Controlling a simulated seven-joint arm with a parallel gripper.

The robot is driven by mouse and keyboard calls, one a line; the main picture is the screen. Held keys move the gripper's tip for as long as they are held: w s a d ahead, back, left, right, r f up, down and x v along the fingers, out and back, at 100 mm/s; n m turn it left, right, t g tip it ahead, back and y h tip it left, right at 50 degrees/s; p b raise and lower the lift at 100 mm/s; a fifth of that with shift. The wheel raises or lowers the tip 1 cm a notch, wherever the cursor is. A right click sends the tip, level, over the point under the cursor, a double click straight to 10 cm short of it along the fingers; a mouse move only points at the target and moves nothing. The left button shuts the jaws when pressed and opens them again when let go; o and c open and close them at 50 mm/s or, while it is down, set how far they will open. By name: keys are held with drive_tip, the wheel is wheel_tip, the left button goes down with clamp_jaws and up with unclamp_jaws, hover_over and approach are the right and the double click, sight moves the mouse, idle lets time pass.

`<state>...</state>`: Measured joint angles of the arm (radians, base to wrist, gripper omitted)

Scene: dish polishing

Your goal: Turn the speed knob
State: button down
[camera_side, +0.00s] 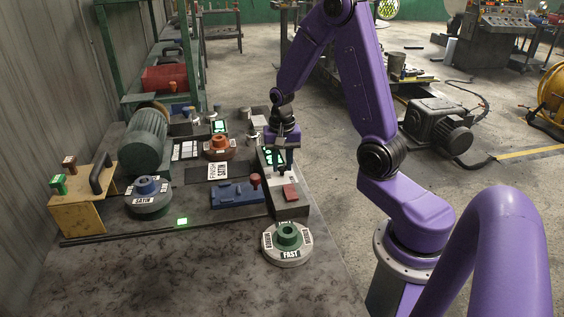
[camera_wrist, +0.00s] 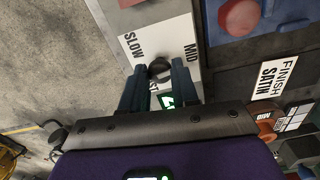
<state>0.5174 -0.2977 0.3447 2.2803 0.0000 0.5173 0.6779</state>
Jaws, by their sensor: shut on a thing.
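The speed knob (camera_wrist: 160,69) is a small dark knob on a white plate (camera_wrist: 172,42) marked SLOW, MID and a partly hidden label ending in ST. My gripper (camera_wrist: 158,76) points down over this plate, with its two blue fingers on either side of the knob, shut on it. In the side view my gripper (camera_side: 282,160) is at the grey control box (camera_side: 291,208), and the fingers hide the knob there. A green lit display (camera_wrist: 168,101) shows just behind the knob, partly covered by my gripper.
A blue fixture with a red knob (camera_side: 255,181) stands close on the left. A round green-topped FAST dish (camera_side: 288,237) lies in front. A green motor (camera_side: 143,142) stands farther left.

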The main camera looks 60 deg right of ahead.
sight(282, 166)
drive_tip(key=n, duration=1)
idle(0.6)
drive_tip(key=c, duration=0.8)
unclamp_jaws()
drive_tip(key=shift+c, duration=0.2)
drive_tip(key=shift+r, duration=0.1)
wheel_tip(282, 166, up, 17)
drive_tip(key=shift+r, duration=0.15)
